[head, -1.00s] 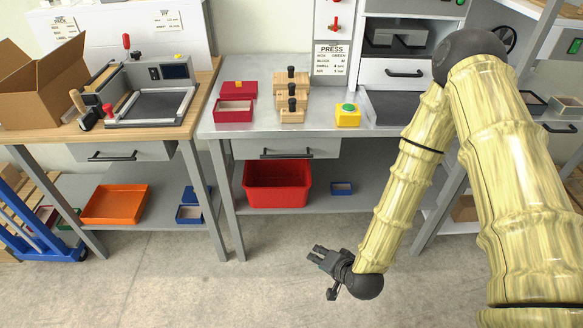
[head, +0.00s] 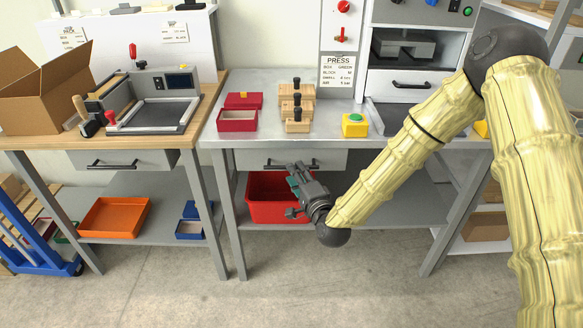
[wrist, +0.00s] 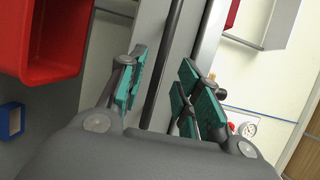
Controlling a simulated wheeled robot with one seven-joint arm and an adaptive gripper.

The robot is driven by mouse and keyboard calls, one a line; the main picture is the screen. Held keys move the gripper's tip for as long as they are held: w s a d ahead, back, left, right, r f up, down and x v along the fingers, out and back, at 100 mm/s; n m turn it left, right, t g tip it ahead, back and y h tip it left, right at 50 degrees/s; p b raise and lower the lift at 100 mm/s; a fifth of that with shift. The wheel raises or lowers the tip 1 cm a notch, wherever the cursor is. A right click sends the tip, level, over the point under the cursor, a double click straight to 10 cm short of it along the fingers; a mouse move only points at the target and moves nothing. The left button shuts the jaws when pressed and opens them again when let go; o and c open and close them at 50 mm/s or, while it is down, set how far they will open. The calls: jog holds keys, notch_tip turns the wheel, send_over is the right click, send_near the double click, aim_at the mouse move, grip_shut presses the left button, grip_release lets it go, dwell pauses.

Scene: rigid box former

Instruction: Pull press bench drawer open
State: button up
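The press bench drawer (head: 332,160) is a grey front under the metal bench top (head: 270,140) and looks shut. Its dark bar handle (head: 275,164) is partly hidden by my gripper (head: 297,182) in the head view. In the wrist view the handle (wrist: 163,65) runs lengthwise between the fingers of my gripper (wrist: 160,92). The green-padded fingers are apart, one on each side of the bar, with gaps visible. I cannot tell how deep the bar sits between the pads.
A red bin (head: 257,208) stands on the shelf below the drawer, behind my gripper. Red boxes (head: 237,121), wooden blocks (head: 297,116) and a yellow button box (head: 354,125) are on the bench top. The neighbouring wooden bench (head: 45,141) is at left. The floor in front is clear.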

jog(key=shift+x, duration=2.1)
grip_shut()
